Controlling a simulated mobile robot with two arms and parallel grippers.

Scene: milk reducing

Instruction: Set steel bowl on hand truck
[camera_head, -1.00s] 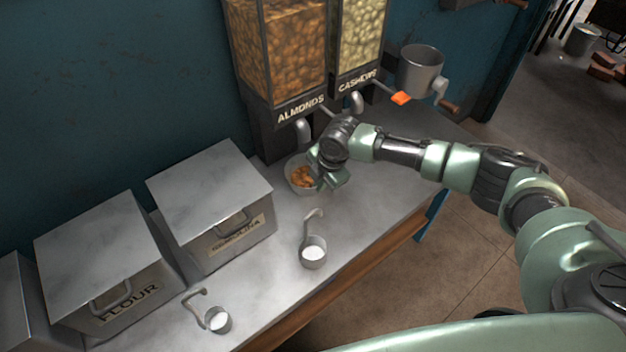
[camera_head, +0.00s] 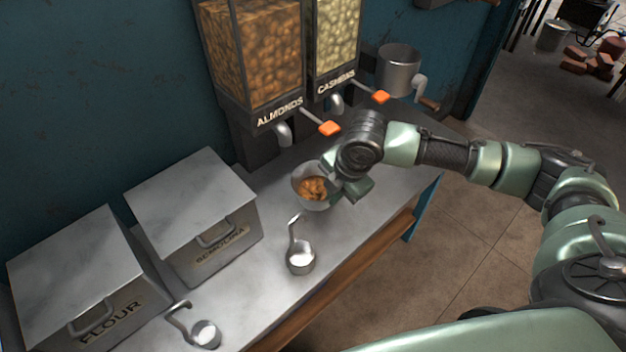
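The steel bowl (camera_head: 299,192) holds brown almonds and is at the counter, in front of and to the right of the almond dispenser's spout. My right gripper (camera_head: 338,184) is at the bowl's right rim and appears shut on it; the fingertips are partly hidden by the wrist. Whether the bowl touches the counter is hard to tell. My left gripper is not in view. No hand truck can be clearly made out; a dark-framed object (camera_head: 585,12) at the top right corner is cut off.
Almond (camera_head: 252,60) and cashew (camera_head: 335,40) dispensers stand behind the bowl. A steel grinder (camera_head: 398,72) is at the counter's far end. Flour (camera_head: 85,285) and semolina (camera_head: 195,215) bins and two scoops (camera_head: 300,258) (camera_head: 205,333) are on the counter (camera_head: 260,310). Open floor (camera_head: 470,240) lies right.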

